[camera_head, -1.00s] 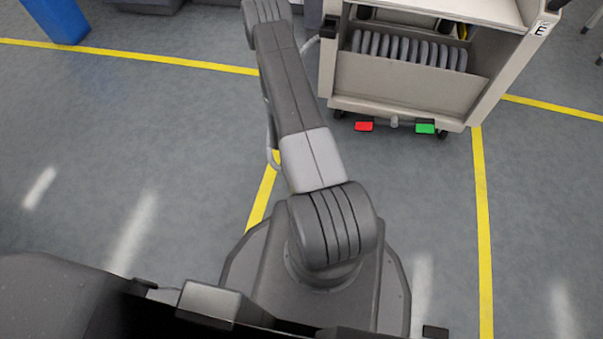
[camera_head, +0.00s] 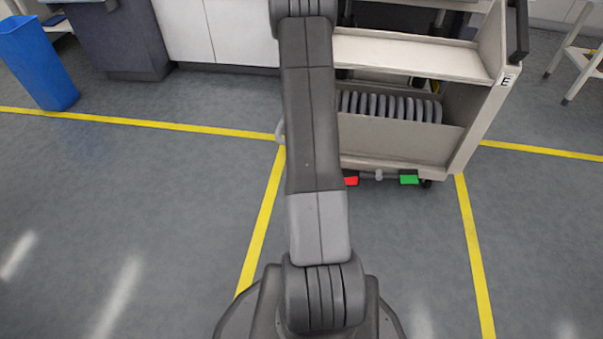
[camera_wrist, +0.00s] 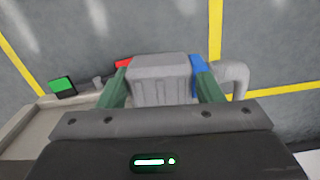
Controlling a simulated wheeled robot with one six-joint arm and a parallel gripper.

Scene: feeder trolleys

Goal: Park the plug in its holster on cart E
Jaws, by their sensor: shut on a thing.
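My gripper (camera_wrist: 161,88) shows in the wrist view, its green fingers shut on a grey block-shaped plug (camera_wrist: 160,70). A blue part (camera_wrist: 198,74) shows at the plug's right side, and a thick grey cable (camera_wrist: 236,78) bends away beyond it. Cart E (camera_head: 395,138) stands at the upper right in the head view, with its letter label (camera_head: 507,80) on the right post. My arm covers part of the cart's left side, and the gripper is out of the head view. I cannot make out the holster.
A red pedal (camera_head: 351,181) and a green pedal (camera_head: 409,180) sit low on the cart's front. Grey discs (camera_head: 390,106) stand in its lower bin. Yellow floor lines (camera_head: 262,220) flank the open floor before it. A blue bin (camera_head: 38,62) stands at the far left.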

